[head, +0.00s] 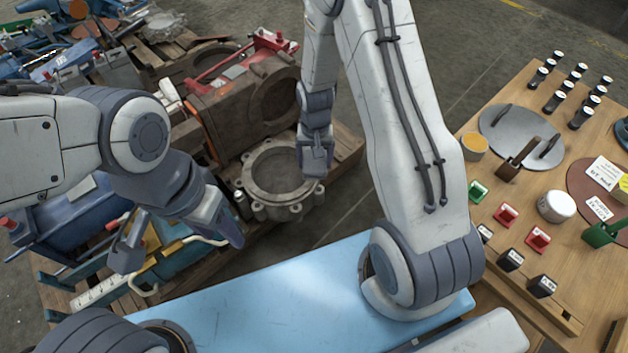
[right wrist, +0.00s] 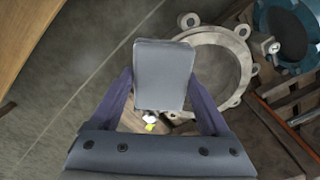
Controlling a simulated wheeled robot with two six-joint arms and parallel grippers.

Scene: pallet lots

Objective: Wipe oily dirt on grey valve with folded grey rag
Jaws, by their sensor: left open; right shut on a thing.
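A grey ring-shaped valve body (head: 258,192) with lugs around its rim lies at the pallet's edge in the head view. It also shows in the right wrist view (right wrist: 238,48), right of the middle. My right gripper (head: 315,172) is over the valve's right side, shut on the folded grey rag (right wrist: 164,72). The rag hides part of the valve's left side in the wrist view. I cannot tell whether the rag touches the valve. No oily dirt can be made out clearly. My left gripper (head: 178,240) is open and empty over the blue and yellow parts at left.
A brown, rusty housing (head: 240,105) stands behind the valve on the wooden pallet. A light blue surface (head: 285,290) lies in front. A wooden table (head: 505,225) at right holds lids, several small black-and-white pieces and red and green holders. Bare floor (head: 345,215) lies between pallet and table.

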